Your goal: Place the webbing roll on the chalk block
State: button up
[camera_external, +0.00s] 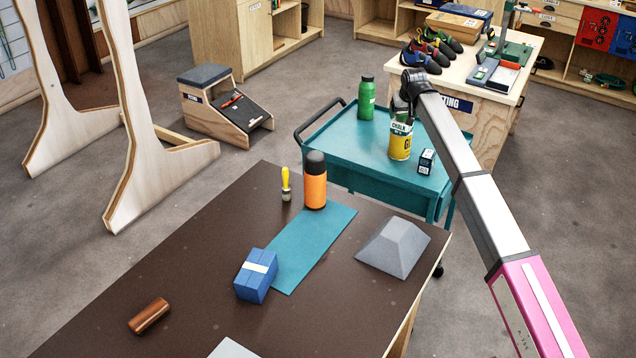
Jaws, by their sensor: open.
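A blue banded bundle (257,274) with a cream strip lies on the dark table; it may be the webbing roll, but I cannot tell for sure. A small dark box with a pale label (426,162) stands on the teal cart; it may be the chalk block, but its print is too small to read. My gripper (401,112) points down over the cart, at the top of a yellow can (400,147) with a white chalk label. The gripper is open. Its fingers are small and dark, and I cannot tell whether they touch the can.
A green bottle (366,98) stands on the teal cart (340,138). The dark table (200,255) holds an orange bottle (315,182), a yellow-handled brush (286,184), a teal mat (312,250), a grey sloped block (393,246) and a copper-brown cylinder (149,315).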

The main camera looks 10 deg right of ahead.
jog(key=v, duration=1.2)
